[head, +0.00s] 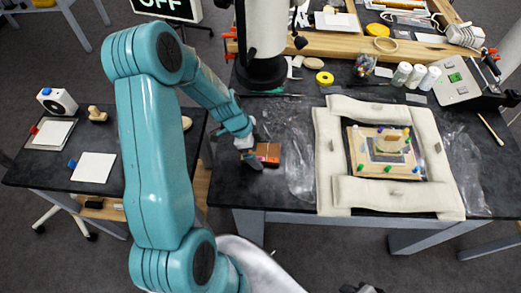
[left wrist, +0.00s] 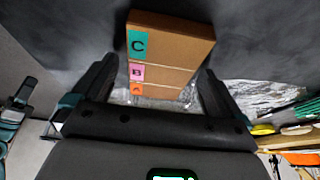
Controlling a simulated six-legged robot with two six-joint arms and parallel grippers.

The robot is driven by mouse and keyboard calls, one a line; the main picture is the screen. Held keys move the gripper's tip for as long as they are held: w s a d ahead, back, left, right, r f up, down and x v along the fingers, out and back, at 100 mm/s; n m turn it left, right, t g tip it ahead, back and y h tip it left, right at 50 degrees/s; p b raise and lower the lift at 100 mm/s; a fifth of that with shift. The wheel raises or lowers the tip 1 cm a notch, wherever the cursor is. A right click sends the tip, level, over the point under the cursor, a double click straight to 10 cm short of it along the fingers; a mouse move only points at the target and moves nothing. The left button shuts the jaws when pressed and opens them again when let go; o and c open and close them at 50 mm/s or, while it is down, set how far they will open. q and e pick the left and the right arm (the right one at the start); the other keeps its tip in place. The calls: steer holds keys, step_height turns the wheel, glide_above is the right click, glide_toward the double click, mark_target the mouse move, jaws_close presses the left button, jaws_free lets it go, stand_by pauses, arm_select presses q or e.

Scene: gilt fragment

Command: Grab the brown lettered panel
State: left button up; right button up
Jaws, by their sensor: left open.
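The brown lettered panel (head: 268,152) lies on the dark bench near its left front edge. In the left wrist view the panel (left wrist: 170,48) is a brown block with a teal C, a pink B and an orange A label down its left side. My left gripper (head: 250,158) is close to the panel's left side in the head view. In the left wrist view its open fingers (left wrist: 152,85) stand either side of the panel's near end. Contact cannot be told. My right gripper is not recognisable in view.
A padded white frame (head: 327,160) around a board with coloured pins (head: 385,152) stands to the right. Crumpled clear film (head: 299,165) lies between. A yellow ring (head: 324,78), white jars and a grey box (head: 455,80) stand behind. A gap separates this bench from the left table.

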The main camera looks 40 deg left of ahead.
arm_select(q)
steer(key=shift+w+d, duration=0.2)
steer(key=shift+s+a, duration=0.1)
steer(key=shift+s, duration=0.05)
steer(key=c, duration=1.1)
steer(key=shift+r, duration=0.1)
